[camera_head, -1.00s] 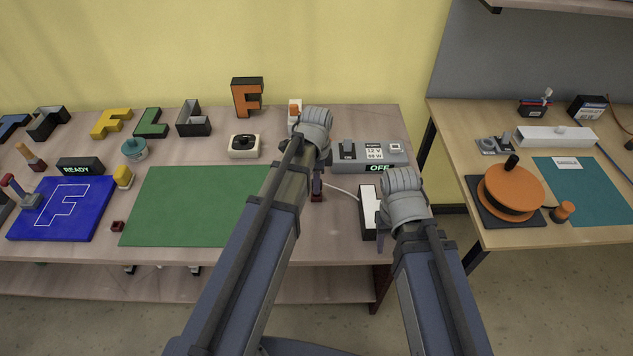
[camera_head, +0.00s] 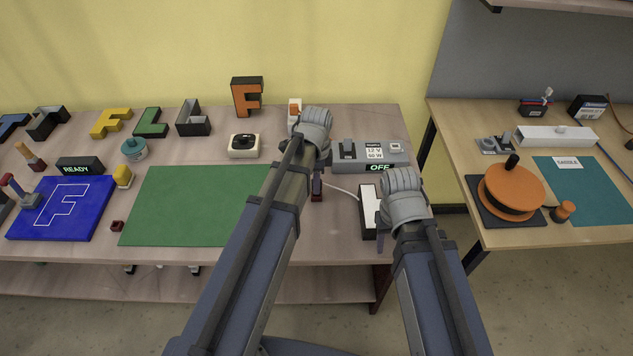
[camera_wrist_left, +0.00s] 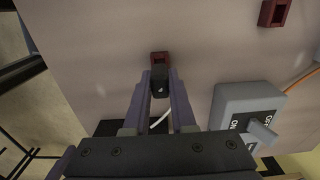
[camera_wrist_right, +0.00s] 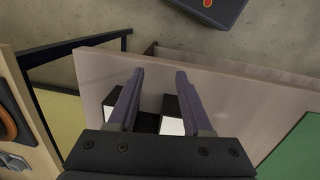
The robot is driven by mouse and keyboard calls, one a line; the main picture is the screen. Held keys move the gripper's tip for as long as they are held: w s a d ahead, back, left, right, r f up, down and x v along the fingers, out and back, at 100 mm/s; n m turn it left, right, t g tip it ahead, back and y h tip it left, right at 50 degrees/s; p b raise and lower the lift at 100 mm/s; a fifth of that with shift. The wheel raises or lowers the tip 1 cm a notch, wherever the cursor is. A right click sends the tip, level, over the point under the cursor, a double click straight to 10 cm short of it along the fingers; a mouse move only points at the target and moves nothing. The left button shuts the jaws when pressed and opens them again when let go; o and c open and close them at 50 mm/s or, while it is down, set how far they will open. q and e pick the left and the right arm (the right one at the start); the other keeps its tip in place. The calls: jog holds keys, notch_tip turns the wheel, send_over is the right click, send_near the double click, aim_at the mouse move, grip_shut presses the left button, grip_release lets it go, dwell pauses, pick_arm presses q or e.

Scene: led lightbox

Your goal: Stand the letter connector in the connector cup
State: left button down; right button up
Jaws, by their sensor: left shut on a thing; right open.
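My left gripper (camera_wrist_left: 160,92) is shut on the small black letter connector (camera_wrist_left: 160,80). The dark red connector cup (camera_wrist_left: 159,57) shows right at the connector in the left wrist view, and in the head view the cup (camera_head: 317,196) is directly below the dark connector. I cannot tell how far the connector is inside the cup. My left arm partly hides this spot. My right gripper (camera_wrist_right: 155,78) is open above the black-and-white block (camera_wrist_right: 172,115) at the table's front right, with nothing held.
The grey power supply (camera_head: 370,155) reads OFF, right of the left gripper. A white cable (camera_head: 342,190) lies nearby. Another red holder (camera_wrist_left: 273,12) shows in the left wrist view. The green mat (camera_head: 190,205) is clear. Several letters stand at the back left.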

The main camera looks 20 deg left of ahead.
pick_arm(q)
jog(key=shift+f+b, duration=0.9)
jog(key=shift+f, duration=0.1)
pick_arm(e)
jog(key=shift+f, duration=1)
pick_arm(q)
jog(key=c, duration=0.7)
grip_release()
jog(key=shift+o, duration=0.2)
pick_arm(e)
jog(key=shift+r, duration=0.1)
pick_arm(q)
notch_tip(320, 180, up, 8)
jog(key=p, duration=0.8)
jog(key=shift+r, duration=0.1)
pick_arm(e)
notch_tip(320, 180, up, 8)
pick_arm(q)
jog(key=s+d+n+y, duration=0.1)
jog(key=s+d+n, duration=0.9)
jog(key=s, duration=0.4)
jog(key=shift+s+d+n, duration=0.2)
jog(key=shift+d+n, duration=0.05)
jog(key=shift+n, duration=0.25)
